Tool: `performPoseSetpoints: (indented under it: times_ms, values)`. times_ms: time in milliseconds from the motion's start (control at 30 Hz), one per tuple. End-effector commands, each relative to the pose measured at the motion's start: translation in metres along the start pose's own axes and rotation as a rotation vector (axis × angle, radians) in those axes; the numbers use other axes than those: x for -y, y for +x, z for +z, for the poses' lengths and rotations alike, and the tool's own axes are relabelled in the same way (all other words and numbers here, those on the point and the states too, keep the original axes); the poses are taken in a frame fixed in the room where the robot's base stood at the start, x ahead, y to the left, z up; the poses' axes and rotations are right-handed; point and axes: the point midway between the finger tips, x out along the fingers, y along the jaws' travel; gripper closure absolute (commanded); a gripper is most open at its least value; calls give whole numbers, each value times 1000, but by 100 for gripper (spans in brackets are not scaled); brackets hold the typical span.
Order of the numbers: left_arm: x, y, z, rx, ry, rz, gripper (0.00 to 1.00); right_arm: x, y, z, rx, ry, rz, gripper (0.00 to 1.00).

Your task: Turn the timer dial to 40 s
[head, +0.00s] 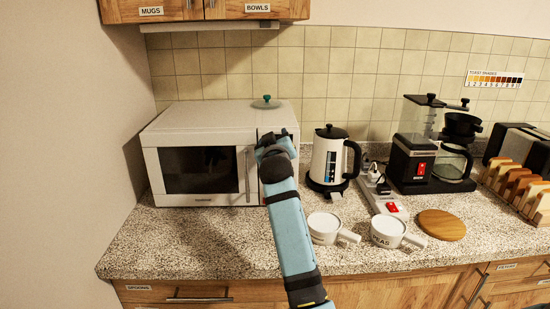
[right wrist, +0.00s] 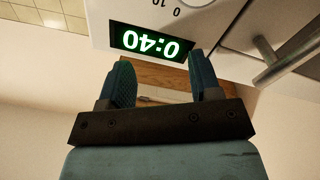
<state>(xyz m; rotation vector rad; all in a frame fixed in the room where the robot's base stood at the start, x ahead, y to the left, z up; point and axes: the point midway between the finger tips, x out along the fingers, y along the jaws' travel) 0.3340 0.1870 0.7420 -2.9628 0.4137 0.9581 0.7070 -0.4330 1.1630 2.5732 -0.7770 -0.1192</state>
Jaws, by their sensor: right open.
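The white microwave (head: 153,136) stands at the left end of the counter, its dark door window (head: 200,170) facing me. My right gripper (head: 272,138) is at the upper right of its front and, with my blue arm, covers the control panel in the head view. In the right wrist view the gripper (right wrist: 162,75) is open, nothing between its fingers. Beyond the fingertips the display (right wrist: 152,42) shows 0:40 in green, upside down. My left gripper is not in view.
A kettle (head: 326,160) stands close right of the microwave. A power strip (head: 383,195), two white handled bowls (head: 324,227), a round wooden board (head: 442,224) and a coffee maker (head: 412,160) are farther right. The counter before the microwave (head: 180,235) is clear.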

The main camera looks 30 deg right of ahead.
Motion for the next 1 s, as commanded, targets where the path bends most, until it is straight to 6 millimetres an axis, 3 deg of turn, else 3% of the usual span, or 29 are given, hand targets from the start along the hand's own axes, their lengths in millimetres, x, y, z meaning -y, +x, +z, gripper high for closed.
performPoseSetpoints:
  times_ms: [200,500,667,1000]
  values:
    - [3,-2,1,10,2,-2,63,-26,3,-52,-4,3,1,42]
    - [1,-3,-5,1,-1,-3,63,-50,5,-101,-1,1,0,42]
    - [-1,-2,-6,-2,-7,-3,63,-54,6,-111,-1,0,0,42]
    - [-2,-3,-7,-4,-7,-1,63,-55,6,-112,0,0,-1,42]
